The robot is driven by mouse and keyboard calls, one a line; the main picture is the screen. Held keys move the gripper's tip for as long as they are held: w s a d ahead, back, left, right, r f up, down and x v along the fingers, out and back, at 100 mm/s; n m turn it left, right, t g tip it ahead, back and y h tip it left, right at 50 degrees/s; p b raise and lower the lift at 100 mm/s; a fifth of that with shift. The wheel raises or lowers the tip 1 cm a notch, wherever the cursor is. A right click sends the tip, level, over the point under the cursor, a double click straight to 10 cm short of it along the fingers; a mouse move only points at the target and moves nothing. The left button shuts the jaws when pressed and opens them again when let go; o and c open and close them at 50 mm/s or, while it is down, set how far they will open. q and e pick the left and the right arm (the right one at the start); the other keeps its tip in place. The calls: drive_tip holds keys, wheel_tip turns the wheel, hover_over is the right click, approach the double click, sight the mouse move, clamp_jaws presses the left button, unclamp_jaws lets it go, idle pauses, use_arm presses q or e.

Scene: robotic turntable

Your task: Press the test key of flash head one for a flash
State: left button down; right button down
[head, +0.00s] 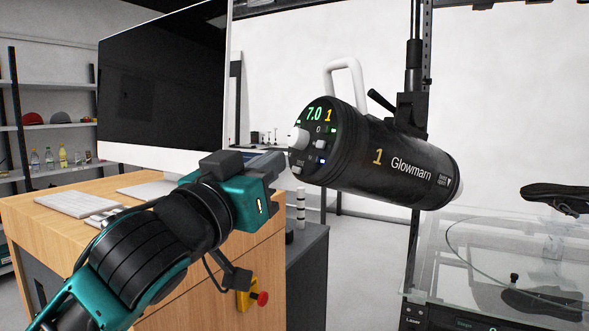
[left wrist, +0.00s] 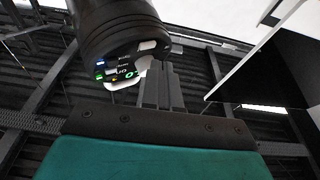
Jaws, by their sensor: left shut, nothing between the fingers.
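Flash head one (head: 385,165) is a black cylinder marked "1 Glowmarn", mounted on a stand. Its round control panel (head: 313,140) faces left, showing a lit "7.0", a "1", small green and blue lights, a white knob and small pale keys. The key labels are too small to read, so I cannot tell which is the test key. My left gripper (head: 280,160) is shut and empty, its tips close to the panel's lower left. In the left wrist view, the shut fingers (left wrist: 163,72) point at the panel (left wrist: 122,62) beside the white parts; I cannot tell whether they touch.
A wooden desk (head: 150,205) with a large monitor (head: 165,85) and keyboard (head: 80,203) stands at left. A red-and-yellow switch (head: 255,299) is on its side. A clear-topped turntable (head: 450,245) stands at lower right. Open floor shows between them.

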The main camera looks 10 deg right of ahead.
idle(0.7)
use_arm(q)
drive_tip(key=shift+w+d+f, duration=0.1)
drive_tip(key=shift+w+d, duration=0.05)
drive_tip(key=shift+d, duration=0.25)
drive_tip(key=shift+w+d+f, duration=0.1)
drive_tip(key=shift+d+f, duration=0.05)
drive_tip(key=shift+d, duration=0.15)
idle(0.8)
drive_tip(key=shift+a, duration=0.1)
drive_tip(key=shift+s+a+r+p, duration=0.25)
drive_tip(key=shift+a+p, duration=0.3)
drive_tip(key=shift+a, duration=0.05)
